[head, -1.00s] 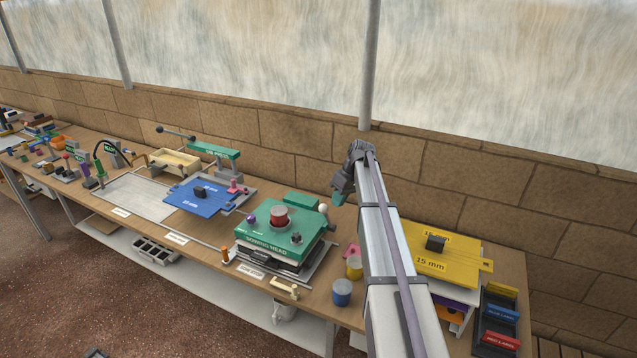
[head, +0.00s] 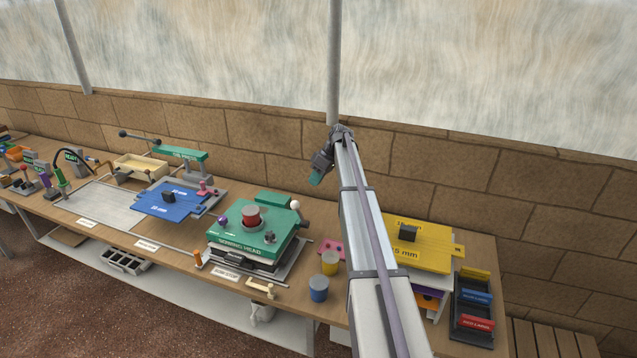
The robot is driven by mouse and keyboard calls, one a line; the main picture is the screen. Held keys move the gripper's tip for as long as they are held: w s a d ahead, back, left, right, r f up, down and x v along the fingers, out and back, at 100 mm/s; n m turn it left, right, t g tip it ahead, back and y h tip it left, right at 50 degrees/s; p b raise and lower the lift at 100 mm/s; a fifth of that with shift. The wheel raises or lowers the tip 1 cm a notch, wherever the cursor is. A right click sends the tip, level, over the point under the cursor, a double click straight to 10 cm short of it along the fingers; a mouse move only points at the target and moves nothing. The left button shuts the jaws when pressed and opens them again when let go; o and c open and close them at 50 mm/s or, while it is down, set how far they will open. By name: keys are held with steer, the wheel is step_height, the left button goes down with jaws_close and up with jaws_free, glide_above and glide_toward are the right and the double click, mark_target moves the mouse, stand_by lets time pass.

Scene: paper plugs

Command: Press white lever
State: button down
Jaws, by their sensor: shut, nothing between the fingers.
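A white ball knob (head: 295,205), likely the end of the white lever, shows at the back right of the green sowing head (head: 258,222). The lever's shaft is too small to make out. My gripper (head: 316,179) is up and to the right of the white knob in the picture, apart from it. It points down and is shut, with nothing held. My arm reaches in from the bottom right.
The sowing head also carries a red cylinder (head: 252,217) and a purple knob (head: 223,220). A yellow plate (head: 430,250) lies right of my arm.

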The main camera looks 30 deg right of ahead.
steer(key=b, duration=0.3)
glide_toward(300, 215)
steer(key=w, duration=0.3)
steer(key=a+f, duration=0.1)
steer(key=s+a+f+b, duration=0.1)
steer(key=s+a, duration=0.1)
steer(key=shift+a+f+b, duration=0.3)
steer(key=shift+f+b, duration=0.1)
steer(key=shift+s, duration=0.1)
